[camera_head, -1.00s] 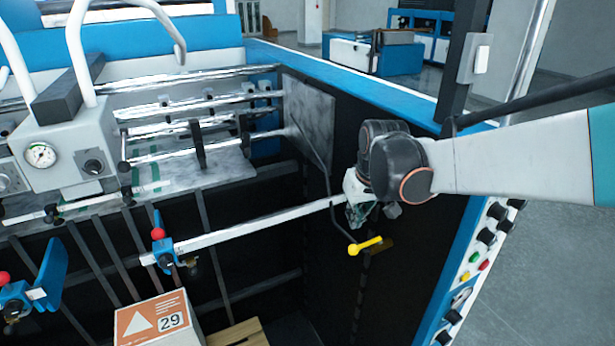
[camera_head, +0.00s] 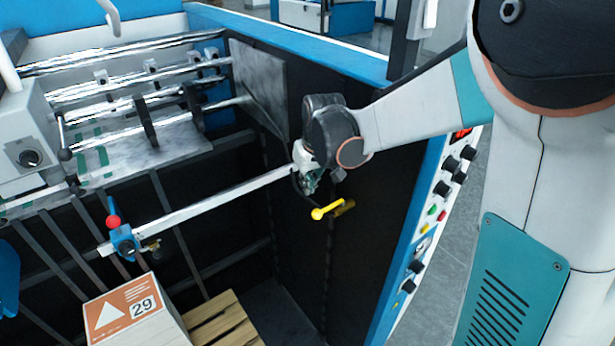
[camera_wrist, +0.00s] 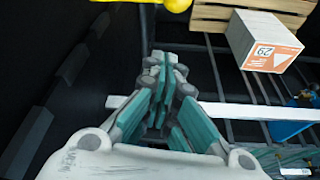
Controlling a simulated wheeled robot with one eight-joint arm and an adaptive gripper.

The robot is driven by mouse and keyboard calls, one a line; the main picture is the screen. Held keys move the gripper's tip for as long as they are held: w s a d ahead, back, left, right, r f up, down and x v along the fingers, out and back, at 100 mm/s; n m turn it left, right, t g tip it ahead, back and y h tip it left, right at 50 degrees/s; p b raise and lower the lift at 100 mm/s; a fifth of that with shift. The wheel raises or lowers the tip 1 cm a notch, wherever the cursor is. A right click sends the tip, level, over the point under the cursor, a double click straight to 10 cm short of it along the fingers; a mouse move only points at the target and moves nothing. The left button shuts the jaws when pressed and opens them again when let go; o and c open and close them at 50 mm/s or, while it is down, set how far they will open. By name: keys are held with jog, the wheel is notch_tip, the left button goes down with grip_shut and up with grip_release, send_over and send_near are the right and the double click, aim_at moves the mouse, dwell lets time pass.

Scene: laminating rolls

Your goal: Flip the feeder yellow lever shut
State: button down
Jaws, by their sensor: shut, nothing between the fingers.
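The yellow lever (camera_head: 329,210) is at the inner face of the dark right side wall of the feeder, with its round knob end toward the left. Part of it shows at the top edge of the wrist view (camera_wrist: 178,5). My gripper (camera_head: 310,184) is just above the lever in the head view, near the right end of the pale crossbar. Its teal-padded fingers (camera_wrist: 164,62) are together and hold nothing. They look apart from the lever in the wrist view, though the exact gap cannot be told.
The pale crossbar (camera_head: 215,207) spans the feeder, with a red-knobbed blue clamp (camera_head: 122,240). A box marked 29 (camera_head: 137,305) and a wooden pallet (camera_head: 222,322) lie low inside. The side wall (camera_head: 375,190) stands close to my arm. A button panel (camera_head: 440,205) lies on its outer side.

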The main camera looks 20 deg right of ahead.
aim_at(317, 210)
jog(key=shift+s+d+f, duration=0.1)
jog(key=shift+s+f, duration=0.3)
jog(key=shift+f, duration=0.3)
jog(key=shift+s+f, duration=0.35)
jog(key=shift+f, duration=0.4)
jog(key=shift+s+d+f, duration=0.1)
jog(key=shift+s+f, duration=0.3)
jog(key=shift+f, duration=0.3)
jog(key=shift+s, duration=0.1)
jog(key=s+n+y+b, duration=0.1)
jog(key=s+n, duration=0.2)
jog(key=n, duration=0.1)
jog(key=shift+d, duration=0.15)
jog(key=s+d+n+g+y+b, duration=0.1)
jog(key=s+d+n+b, duration=0.1)
jog(key=s+d, duration=0.3)
jog(key=shift+s+d+n, duration=0.35)
jog(key=shift+s+n, duration=0.15)
jog(key=shift+n, duration=0.3)
